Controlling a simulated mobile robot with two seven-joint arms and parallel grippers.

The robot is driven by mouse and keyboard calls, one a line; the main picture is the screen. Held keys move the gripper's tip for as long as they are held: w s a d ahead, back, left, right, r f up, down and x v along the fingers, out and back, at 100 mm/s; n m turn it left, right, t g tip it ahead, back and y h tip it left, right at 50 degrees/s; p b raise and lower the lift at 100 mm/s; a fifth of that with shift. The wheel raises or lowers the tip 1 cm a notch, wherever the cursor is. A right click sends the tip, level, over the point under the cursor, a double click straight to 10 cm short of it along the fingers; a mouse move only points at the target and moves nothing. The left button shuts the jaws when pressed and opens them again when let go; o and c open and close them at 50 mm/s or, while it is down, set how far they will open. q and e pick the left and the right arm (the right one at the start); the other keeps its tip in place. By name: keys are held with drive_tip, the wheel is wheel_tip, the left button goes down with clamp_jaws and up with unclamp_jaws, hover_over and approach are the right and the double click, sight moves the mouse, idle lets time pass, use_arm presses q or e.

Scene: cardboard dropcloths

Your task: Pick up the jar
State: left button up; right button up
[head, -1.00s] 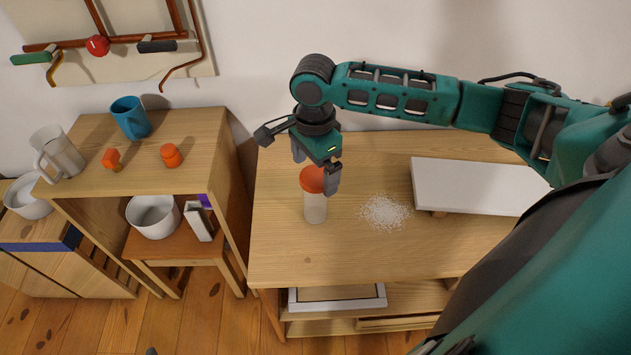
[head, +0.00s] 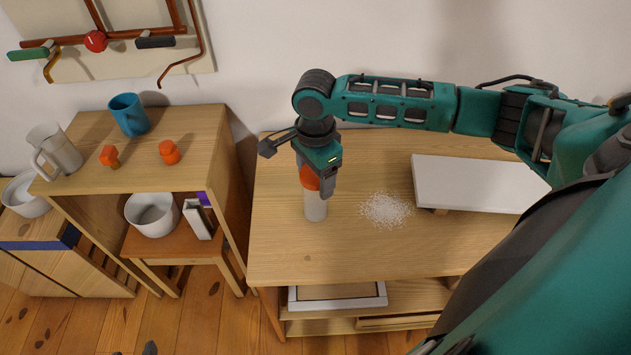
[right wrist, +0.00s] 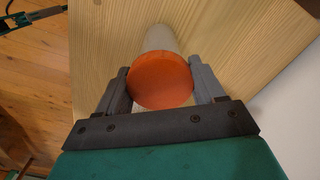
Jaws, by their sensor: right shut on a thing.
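The jar (head: 315,208) has a pale, clear-looking body and an orange lid. It stands upright on the wooden table, left of a pile of white grains. My right gripper (head: 318,183) comes down on it from above and hides part of the lid. In the right wrist view the orange lid (right wrist: 160,80) sits between the two fingers of my right gripper (right wrist: 162,88), which are shut on the jar. The jar's base appears to be at the table top.
The white grains (head: 386,209) lie right of the jar, and a white raised board (head: 475,184) stands farther right. A wooden cabinet (head: 200,130) at the left holds a blue mug (head: 129,115) and two orange pieces. The table front is clear.

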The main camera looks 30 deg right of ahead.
drive_tip(key=c, duration=0.6)
